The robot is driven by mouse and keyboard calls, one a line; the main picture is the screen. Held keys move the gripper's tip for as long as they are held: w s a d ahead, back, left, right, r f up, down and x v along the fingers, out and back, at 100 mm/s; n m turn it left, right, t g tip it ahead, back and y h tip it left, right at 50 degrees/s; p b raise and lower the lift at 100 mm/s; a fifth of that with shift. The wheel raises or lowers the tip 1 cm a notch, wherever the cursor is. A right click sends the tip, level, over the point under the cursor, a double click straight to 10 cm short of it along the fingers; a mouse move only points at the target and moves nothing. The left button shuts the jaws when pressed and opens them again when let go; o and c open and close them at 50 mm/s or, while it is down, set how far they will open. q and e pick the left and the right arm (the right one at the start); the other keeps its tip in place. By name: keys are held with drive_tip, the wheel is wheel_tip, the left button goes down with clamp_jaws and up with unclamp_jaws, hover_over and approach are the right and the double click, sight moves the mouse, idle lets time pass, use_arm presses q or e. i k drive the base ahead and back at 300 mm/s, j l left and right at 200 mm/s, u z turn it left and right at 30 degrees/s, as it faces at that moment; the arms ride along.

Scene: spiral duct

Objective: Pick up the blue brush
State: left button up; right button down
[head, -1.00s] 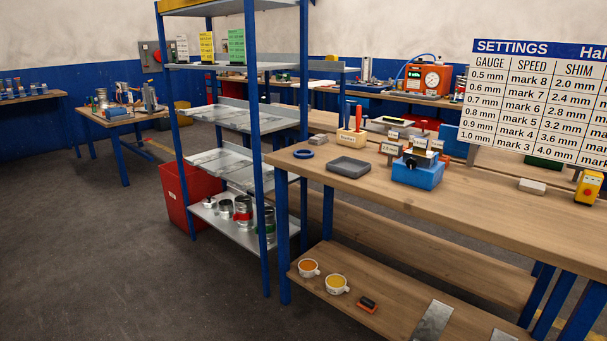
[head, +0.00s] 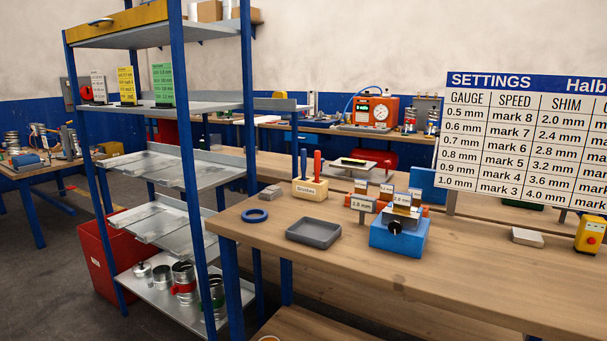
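The blue brush (head: 303,163) stands upright in a light wooden block (head: 310,190) whose label seems to read "Brushes". The block is on the wooden workbench, near its back left part. A red brush (head: 317,164) stands in the same block, just right of the blue one. Only the upper handles show; the lower ends are hidden in the block. Neither of my grippers is in the head view.
On the workbench (head: 300,262), a grey tray (head: 314,233), a blue ring (head: 255,215) and a blue device (head: 399,236) stand in front of the block. A metal shelf rack (head: 180,230) rises at left. A settings board (head: 520,140) stands at right.

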sight(304, 161)
drive_tip(key=u, duration=2.05)
drive_tip(key=z, duration=2.05)
drive_tip(key=i+j, duration=0.4)
drive_tip(key=j, duration=0.2)
drive_tip(key=i+j+u, duration=0.15)
drive_tip(key=i+j, duration=0.25)
drive_tip(key=j, duration=0.2)
